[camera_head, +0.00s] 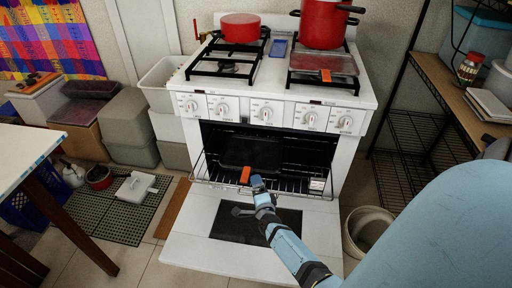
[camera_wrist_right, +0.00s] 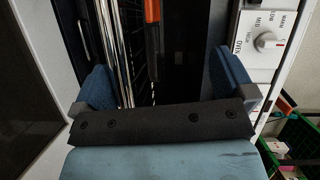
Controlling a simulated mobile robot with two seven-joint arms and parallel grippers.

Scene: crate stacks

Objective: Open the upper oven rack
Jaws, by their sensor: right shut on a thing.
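The oven (camera_head: 350,165) has its door (camera_head: 190,245) folded down open. A wire oven rack (camera_head: 215,184) shows in the opening, its front edge out over the door. Only this rack is clear, so I cannot tell whether another lies below. A dark tray (camera_head: 252,152) sits inside. My right gripper (camera_head: 257,182) is at the middle of the rack's front edge, shut on the rack. In the right wrist view the rack's bars (camera_wrist_right: 118,50) run between the blue fingers (camera_wrist_right: 165,80); the contact itself is hidden. My left gripper is not in view.
An orange item (camera_head: 245,174) lies by the gripper at the rack's front. Red pots (camera_head: 241,28) (camera_head: 322,25) stand on the stovetop. A bin (camera_head: 365,232) and a wire shelf (camera_head: 405,140) stand right of the oven. Floor left of the door is partly clear.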

